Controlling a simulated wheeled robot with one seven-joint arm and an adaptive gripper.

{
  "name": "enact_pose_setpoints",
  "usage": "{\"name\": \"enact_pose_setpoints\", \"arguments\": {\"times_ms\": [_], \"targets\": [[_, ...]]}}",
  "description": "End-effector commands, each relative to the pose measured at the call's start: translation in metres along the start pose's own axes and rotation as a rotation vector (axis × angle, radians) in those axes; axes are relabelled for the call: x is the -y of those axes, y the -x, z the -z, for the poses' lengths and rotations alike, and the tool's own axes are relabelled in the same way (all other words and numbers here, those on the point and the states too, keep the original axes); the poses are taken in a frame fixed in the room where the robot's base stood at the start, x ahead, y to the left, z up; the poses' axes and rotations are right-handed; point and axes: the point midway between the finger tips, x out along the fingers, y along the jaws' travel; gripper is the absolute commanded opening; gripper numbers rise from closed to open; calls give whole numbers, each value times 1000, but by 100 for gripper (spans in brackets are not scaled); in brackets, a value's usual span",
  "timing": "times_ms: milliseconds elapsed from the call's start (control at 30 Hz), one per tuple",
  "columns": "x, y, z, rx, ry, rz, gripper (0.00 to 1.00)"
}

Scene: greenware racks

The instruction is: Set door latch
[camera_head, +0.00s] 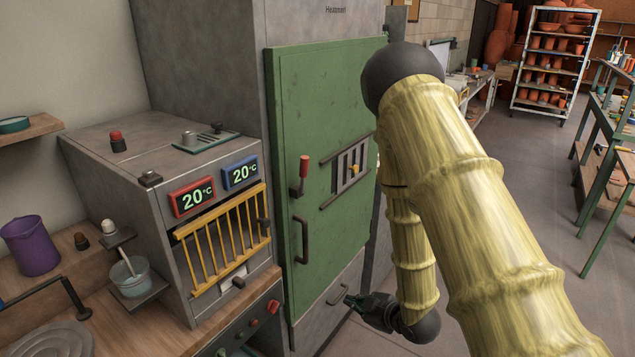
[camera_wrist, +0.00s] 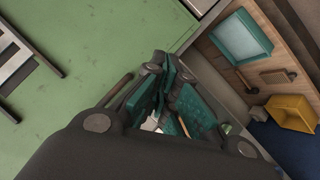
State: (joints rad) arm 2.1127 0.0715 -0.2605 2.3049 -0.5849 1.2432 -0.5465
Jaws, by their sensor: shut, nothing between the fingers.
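The green door (camera_head: 326,120) of the tall grey cabinet appears closed. Its latch lever (camera_head: 299,189) has a red grip (camera_head: 304,166) and points upward near the door's left edge. A dark door handle (camera_head: 301,240) is below it. My gripper (camera_head: 349,299) is shut and empty, low in front of the cabinet, below and to the right of the latch lever. In the wrist view my gripper (camera_wrist: 168,88) has its fingers together, with the green door (camera_wrist: 110,35) to the left. I cannot make out the latch lever there.
A lower handle (camera_head: 338,293) is close to my gripper in the picture. A barred vent (camera_head: 349,165) is on the door. A smaller kiln with yellow bars (camera_head: 225,240) stands left.

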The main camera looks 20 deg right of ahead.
Motion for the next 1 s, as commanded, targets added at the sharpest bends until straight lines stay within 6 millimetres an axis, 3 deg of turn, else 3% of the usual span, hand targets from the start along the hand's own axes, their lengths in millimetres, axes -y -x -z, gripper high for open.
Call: {"name": "enact_pose_setpoints", "arguments": {"times_ms": [33, 167, 300, 400, 600, 700, 833, 1000], "targets": [[-28, -5, 18, -82, 93, -34, 0], [-89, 6, 68, -281, 337, -113, 0], [-143, 39, 119, -478, 591, -211, 0], [-172, 67, 149, -598, 752, -277, 0], [-202, 117, 185, -758, 968, -371, 0], [-208, 131, 193, -796, 1019, -395, 0], [-210, 135, 200, -814, 1042, -403, 0], [-210, 124, 215, -815, 1042, -403, 0]]}}
